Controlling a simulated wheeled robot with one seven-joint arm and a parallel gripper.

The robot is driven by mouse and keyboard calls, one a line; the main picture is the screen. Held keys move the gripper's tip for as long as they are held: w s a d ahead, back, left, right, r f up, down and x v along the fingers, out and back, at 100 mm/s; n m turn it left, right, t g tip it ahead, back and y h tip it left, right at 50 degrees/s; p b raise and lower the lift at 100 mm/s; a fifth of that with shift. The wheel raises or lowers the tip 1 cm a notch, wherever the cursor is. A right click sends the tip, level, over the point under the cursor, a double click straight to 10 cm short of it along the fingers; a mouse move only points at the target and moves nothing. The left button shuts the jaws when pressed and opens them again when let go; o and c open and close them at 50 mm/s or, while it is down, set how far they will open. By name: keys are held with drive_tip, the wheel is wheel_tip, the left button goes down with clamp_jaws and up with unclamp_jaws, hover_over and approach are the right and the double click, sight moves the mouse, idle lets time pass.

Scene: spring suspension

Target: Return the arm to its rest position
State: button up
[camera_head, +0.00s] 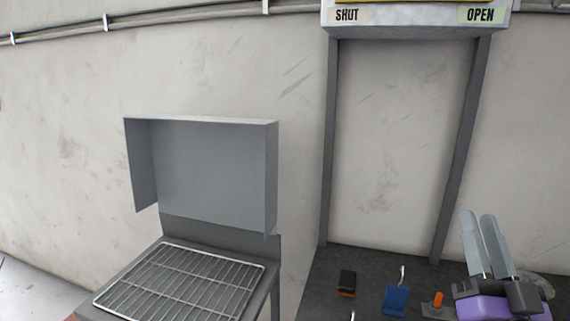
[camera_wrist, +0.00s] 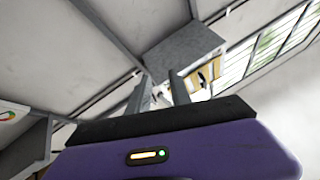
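My gripper (camera_head: 476,214) is at the lower right of the head view, with a purple body and two grey fingers pointing up. It is above the right part of a dark worktop (camera_head: 325,285). The wrist view also shows my gripper (camera_wrist: 160,79), with a gap between the fingers and nothing held. The fingers point up toward the ceiling and a grey box-like fixture (camera_wrist: 185,50). Most of the arm is out of view.
A grill with a wire rack (camera_head: 180,282) and a raised grey lid (camera_head: 205,175) stands at left. A dark frame (camera_head: 327,150) with a SHUT/OPEN sign (camera_head: 415,16) rises behind the worktop. A black block (camera_head: 347,281), a blue holder (camera_head: 396,299) and an orange knob (camera_head: 438,299) are near the gripper.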

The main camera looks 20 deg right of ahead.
drive_tip(key=s+a+f+n+g+y, duration=0.1)
drive_tip(key=s+a+f+n+y, duration=0.15)
drive_tip(key=s+a+f, duration=0.45)
drive_tip(key=s+a+f+n+g+y, duration=0.1)
drive_tip(key=s+a+f+n+y, duration=0.2)
drive_tip(key=f, duration=0.6)
drive_tip(key=s+a+f+n+g+y, duration=0.1)
drive_tip(key=s+a+f+g+y, duration=0.1)
drive_tip(key=s+a+f, duration=0.3)
drive_tip(key=s+a+f+n+g+y+b, duration=0.1)
drive_tip(key=s+a+f+g+y, duration=0.2)
drive_tip(key=s+a+f, duration=0.2)
drive_tip(key=s+f, duration=0.3)
drive_tip(key=s, duration=0.2)
drive_tip(key=shift+s+a+f+n+b, duration=0.15)
drive_tip(key=shift+s+f+n+b, duration=0.05)
drive_tip(key=shift+s+n+b, duration=0.15)
